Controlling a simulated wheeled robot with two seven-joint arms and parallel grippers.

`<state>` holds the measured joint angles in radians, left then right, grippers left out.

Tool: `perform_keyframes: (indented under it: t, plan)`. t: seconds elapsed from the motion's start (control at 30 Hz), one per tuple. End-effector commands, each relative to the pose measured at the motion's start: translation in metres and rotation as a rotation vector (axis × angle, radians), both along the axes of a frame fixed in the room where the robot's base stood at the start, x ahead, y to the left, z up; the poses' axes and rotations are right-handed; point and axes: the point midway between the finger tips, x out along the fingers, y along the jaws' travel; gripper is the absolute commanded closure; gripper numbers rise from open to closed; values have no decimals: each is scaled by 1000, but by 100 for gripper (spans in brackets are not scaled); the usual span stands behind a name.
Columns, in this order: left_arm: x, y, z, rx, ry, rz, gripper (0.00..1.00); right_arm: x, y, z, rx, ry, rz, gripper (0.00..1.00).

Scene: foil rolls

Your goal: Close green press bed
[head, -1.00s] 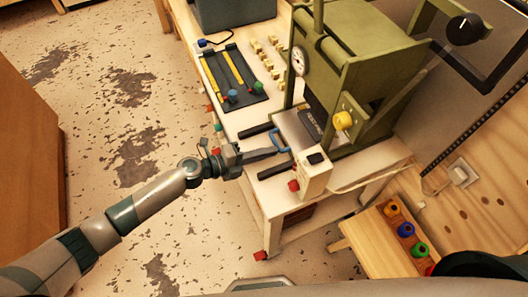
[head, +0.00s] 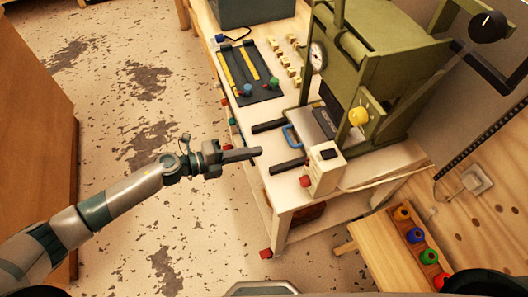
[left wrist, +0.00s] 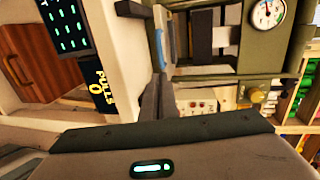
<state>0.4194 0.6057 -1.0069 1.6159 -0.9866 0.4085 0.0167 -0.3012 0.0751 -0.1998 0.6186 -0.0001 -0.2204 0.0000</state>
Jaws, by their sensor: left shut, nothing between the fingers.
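The green press (head: 385,75) stands on the white bench. Its grey bed plate (head: 305,122) sticks out of the front between two dark rails (head: 287,166), with a blue handle (head: 291,136) at its outer edge. My left gripper (head: 258,152) is shut and empty, just off the bench's front edge, its fingertips pointing toward the handle but apart from it. In the left wrist view its fingers (left wrist: 157,100) are together, and the blue handle (left wrist: 167,42) and green press (left wrist: 265,45) show beyond them. My right gripper is out of view.
A cream control box (head: 326,170) with a red button (head: 305,182) stands beside the near rail. A dark tray (head: 250,75) and several small blocks (head: 289,62) lie farther along the bench. Coloured spools (head: 416,236) sit on a low wooden stand. Floor left of the bench is clear.

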Motion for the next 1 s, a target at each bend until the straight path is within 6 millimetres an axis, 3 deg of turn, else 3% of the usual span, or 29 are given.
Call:
perform_keyframes:
  t: [0.13,0.3,0.73,0.87,1.0]
  plan:
    - [-8,22,2,2,0,0,100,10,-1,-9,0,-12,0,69]
    - [-13,38,6,1,1,0,100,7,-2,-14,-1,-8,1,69]
    - [-15,43,10,0,1,-1,100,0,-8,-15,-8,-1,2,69]
    - [-13,44,7,-4,8,11,100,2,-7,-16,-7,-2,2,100]
    - [1,49,-9,-33,60,86,100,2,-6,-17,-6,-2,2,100]
